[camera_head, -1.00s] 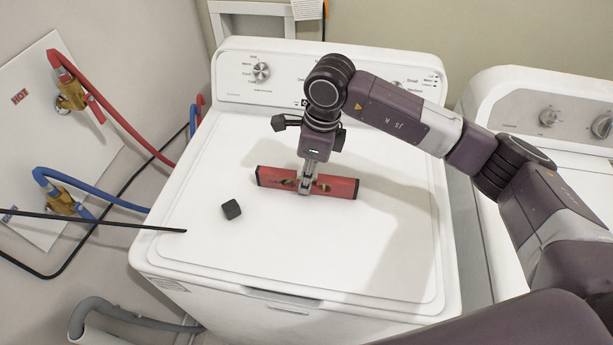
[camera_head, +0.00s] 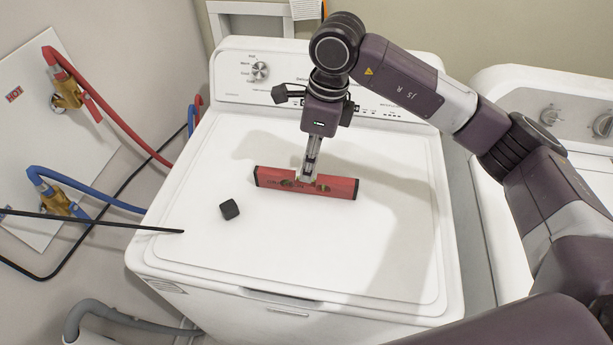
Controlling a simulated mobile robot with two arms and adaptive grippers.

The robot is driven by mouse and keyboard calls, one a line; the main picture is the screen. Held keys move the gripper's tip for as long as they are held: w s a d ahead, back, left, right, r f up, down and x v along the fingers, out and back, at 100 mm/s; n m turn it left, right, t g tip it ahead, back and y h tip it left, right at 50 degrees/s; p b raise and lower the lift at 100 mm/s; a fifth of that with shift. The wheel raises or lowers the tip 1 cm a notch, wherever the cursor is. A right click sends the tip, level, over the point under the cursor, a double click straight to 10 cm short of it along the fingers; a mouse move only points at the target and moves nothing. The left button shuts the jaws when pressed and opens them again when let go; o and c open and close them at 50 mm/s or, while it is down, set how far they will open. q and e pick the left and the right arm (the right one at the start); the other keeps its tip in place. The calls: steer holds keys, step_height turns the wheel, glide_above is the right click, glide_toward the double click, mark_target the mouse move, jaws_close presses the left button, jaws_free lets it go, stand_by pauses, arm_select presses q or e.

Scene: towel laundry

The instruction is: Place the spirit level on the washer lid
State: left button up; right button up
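The red spirit level (camera_head: 340,188) stands on its long edge on the white washer lid (camera_head: 330,250), a little behind the lid's middle. It has black end caps. My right gripper (camera_head: 309,180) points down at the middle of the level, its fingertips near the level's top edge. The fingers are seen nearly edge-on and appear open; the level stays in place below as they rise. Whether a fingertip still touches the level is hard to see. My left gripper is not in view.
A small black block (camera_head: 230,209) lies on the lid left of the level. A thin black rod (camera_head: 120,223) reaches over the lid's left edge. The control panel (camera_head: 262,80) rises behind. Another white machine (camera_head: 545,110) stands right. The lid's front is clear.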

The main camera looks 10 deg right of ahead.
mark_target(314, 177)
step_height(314, 177, up, 6)
steer(key=shift+s+d+b, duration=0.15)
steer(key=shift+d+b, duration=0.3)
